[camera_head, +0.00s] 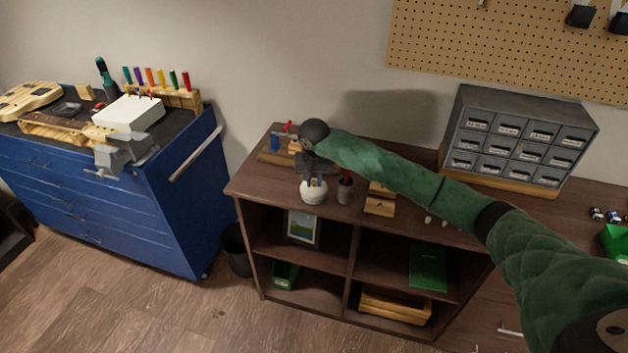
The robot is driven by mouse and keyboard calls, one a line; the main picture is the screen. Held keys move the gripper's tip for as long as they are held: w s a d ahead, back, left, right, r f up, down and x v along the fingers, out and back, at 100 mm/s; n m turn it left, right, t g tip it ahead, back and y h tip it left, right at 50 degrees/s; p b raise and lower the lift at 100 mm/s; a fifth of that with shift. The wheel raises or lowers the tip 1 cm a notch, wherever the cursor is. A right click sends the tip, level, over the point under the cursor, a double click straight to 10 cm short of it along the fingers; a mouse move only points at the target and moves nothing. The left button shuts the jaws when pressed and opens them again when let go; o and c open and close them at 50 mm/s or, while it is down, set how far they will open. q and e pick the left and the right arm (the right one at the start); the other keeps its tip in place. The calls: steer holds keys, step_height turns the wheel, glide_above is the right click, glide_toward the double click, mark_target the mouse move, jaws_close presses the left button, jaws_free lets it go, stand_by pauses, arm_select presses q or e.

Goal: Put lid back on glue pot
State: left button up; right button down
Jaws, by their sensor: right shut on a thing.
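My right arm, in a green sleeve, reaches from the lower right across the wooden shelf unit. My right gripper (316,168) points down at the unit's left end, above and close to a small round white pot (313,195). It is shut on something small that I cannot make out. Small blue and pale tips show at the pot's mouth. I cannot tell whether they are in the pot or part of what is held. No separate lid can be made out. My left gripper is out of view.
A grey cup with red-handled tools (345,189) stands just right of the pot, then a small wooden block (380,202). A wooden rack with a blue item (275,148) is behind left. A grey drawer cabinet (520,138) stands at right. A blue tool chest (140,215) is at left.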

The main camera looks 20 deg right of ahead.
stand_by(0.4)
steer(key=shift+b, duration=1)
stand_by(1.2)
steer(key=shift+f+b, duration=0.15)
steer(key=shift+b, duration=0.95)
stand_by(1.3)
stand_by(0.3)
steer(key=c, duration=0.8)
jaws_free()
steer(key=shift+o, duration=0.2)
steer(key=shift+r, duration=3.55)
